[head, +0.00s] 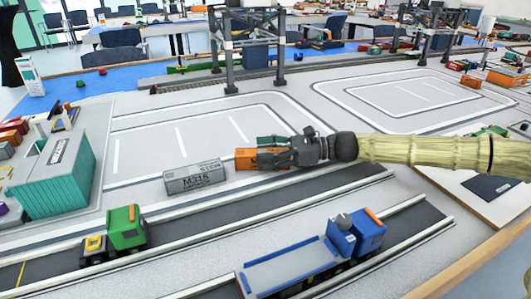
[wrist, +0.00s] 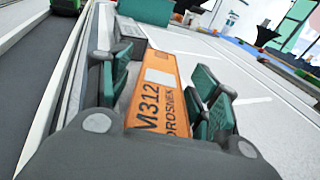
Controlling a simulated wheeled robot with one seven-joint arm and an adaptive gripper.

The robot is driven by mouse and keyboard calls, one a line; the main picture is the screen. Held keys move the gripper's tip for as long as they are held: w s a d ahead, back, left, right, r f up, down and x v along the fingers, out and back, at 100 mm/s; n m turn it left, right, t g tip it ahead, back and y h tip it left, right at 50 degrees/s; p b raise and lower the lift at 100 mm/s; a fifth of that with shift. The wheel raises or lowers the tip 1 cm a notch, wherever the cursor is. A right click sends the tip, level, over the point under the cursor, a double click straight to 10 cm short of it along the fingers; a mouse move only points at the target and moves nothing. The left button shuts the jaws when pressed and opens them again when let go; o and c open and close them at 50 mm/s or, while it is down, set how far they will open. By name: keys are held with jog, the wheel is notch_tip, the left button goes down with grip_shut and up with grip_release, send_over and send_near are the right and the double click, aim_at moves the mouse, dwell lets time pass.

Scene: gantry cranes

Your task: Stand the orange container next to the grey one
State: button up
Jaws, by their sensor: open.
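The orange container (head: 244,160) stands on the grey ground of the model yard, marked "M312" in the wrist view (wrist: 160,75). The grey container (head: 195,178), marked "M315", stands just left of it, nearly end to end. A narrow gap seems to lie between them; I cannot tell its exact width. Part of the grey one shows beyond the orange one's far end in the wrist view (wrist: 131,31). My gripper (head: 268,150) is open, its green-padded fingers on both sides of the orange container. The fingers hide part of its right end in the head view.
A green truck (head: 126,228) and a blue truck (head: 310,260) stand on the dark lanes in front. A teal container (head: 55,180) is at the left. Crane legs (head: 229,65) rise behind. The white-lined ground behind the containers is clear.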

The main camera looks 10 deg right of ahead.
jog(key=shift+f, duration=0.15)
jog(key=shift+d+r, duration=0.15)
jog(key=shift+r, duration=0.45)
jog(key=p+v, duration=0.2)
jog(key=v, duration=0.8)
jog(key=shift+d+r, duration=0.15)
jog(key=shift+d, duration=0.15)
jog(key=shift+s+d, duration=0.2)
jog(key=shift+d, duration=0.35)
